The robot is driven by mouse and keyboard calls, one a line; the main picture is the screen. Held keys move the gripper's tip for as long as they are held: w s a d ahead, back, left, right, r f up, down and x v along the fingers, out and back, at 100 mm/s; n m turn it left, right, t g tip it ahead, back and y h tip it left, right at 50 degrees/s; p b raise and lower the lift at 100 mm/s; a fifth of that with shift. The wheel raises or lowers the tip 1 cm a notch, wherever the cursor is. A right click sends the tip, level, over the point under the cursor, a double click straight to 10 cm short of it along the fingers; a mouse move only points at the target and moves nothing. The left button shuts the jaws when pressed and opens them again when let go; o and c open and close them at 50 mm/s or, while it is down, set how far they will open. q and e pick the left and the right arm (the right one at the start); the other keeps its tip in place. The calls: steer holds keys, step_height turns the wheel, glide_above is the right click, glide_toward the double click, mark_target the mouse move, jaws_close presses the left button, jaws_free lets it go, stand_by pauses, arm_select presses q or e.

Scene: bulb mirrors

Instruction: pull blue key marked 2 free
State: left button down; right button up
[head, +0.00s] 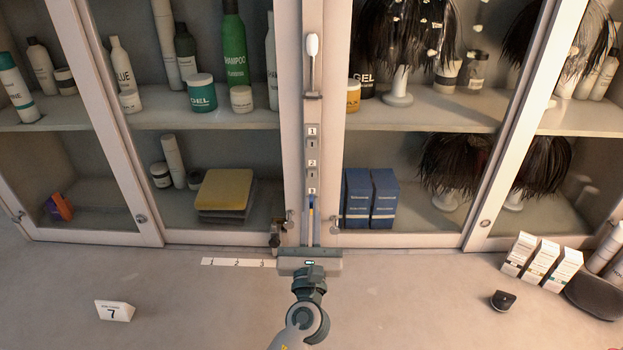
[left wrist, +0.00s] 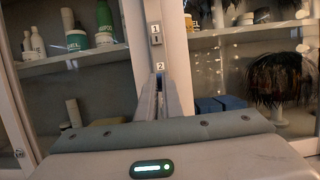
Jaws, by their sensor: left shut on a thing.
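A narrow post between the cabinet doors carries a column of lock plates labelled 1 (head: 312,131), 2 (head: 312,163) and 3 (head: 312,191). My left gripper (head: 311,212) points at the post from the front, its body low before the cabinet. Its jaws are shut on a small blue piece, seemingly the blue key (head: 311,199); no mark on it is readable. In the left wrist view the shut fingers (left wrist: 160,84) end just below the label 2 (left wrist: 160,66) and hide the keyhole area there. Whether the key is still inside a lock cannot be told. My right gripper is not in view.
A white strip marked 1, 2, 3 (head: 237,263) lies on the counter left of my gripper. A sign reading 7 (head: 114,311) stands front left. Small boxes (head: 541,259) and a dark object (head: 503,300) are right. The counter's front is mostly clear. Glass doors flank the post.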

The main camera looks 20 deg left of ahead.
arm_select(q)
steer(key=shift+s+d, duration=0.15)
steer(key=shift+s, duration=0.45)
